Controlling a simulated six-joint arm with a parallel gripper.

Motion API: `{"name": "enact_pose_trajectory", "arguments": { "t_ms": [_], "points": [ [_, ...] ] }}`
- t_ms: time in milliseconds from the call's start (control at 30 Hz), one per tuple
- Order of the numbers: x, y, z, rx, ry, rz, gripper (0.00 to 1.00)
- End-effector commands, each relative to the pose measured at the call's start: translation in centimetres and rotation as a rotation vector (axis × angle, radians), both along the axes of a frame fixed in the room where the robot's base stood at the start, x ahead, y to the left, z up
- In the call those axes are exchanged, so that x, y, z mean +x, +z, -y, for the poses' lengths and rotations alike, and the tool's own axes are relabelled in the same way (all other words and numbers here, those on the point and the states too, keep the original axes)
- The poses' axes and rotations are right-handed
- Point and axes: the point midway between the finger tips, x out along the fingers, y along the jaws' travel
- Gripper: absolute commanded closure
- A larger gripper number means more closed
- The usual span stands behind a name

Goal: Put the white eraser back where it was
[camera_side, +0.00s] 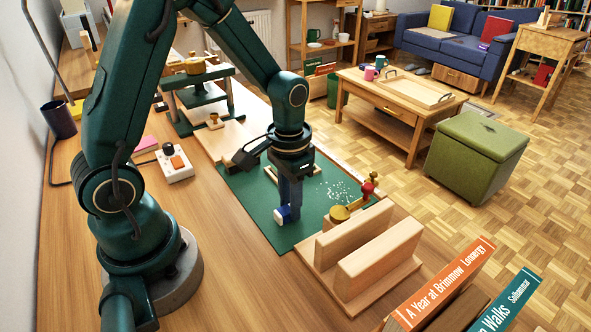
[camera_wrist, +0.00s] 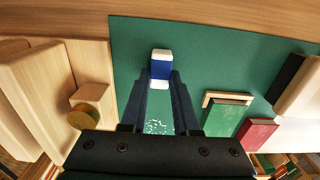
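The white eraser (camera_side: 281,216) has a blue sleeve and shows low at my fingertips in the side view, over the green mat (camera_side: 257,206). In the wrist view the eraser (camera_wrist: 161,66) sits at the tips of my two dark blue fingers, one on each side. My gripper (camera_side: 289,206), which also shows in the wrist view (camera_wrist: 162,80), points down and looks shut on the eraser. I cannot tell whether the eraser touches the mat. A small wooden L-shaped frame (camera_side: 270,172) lies on the mat behind the gripper.
White crumbs (camera_side: 340,190) lie on the mat. A wooden block stand (camera_side: 377,262) with a brass knob (camera_side: 339,214) stands at the front right. A white box with an orange button (camera_side: 177,163) sits left of the mat.

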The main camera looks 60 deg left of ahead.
Motion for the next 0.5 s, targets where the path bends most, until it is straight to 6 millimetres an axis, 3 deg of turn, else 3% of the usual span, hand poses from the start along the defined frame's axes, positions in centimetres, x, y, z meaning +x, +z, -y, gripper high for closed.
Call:
{"name": "enact_pose_trajectory", "arguments": {
  "t_ms": [33,67,500],
  "points": [
    [-0.01,0.00,0.00,0.000,0.000,0.000,0.52],
    [-0.01,0.01,0.00,0.000,0.000,0.000,0.41],
    [0.08,0.76,-0.01,0.000,0.000,0.004,0.41]
  ]
}}
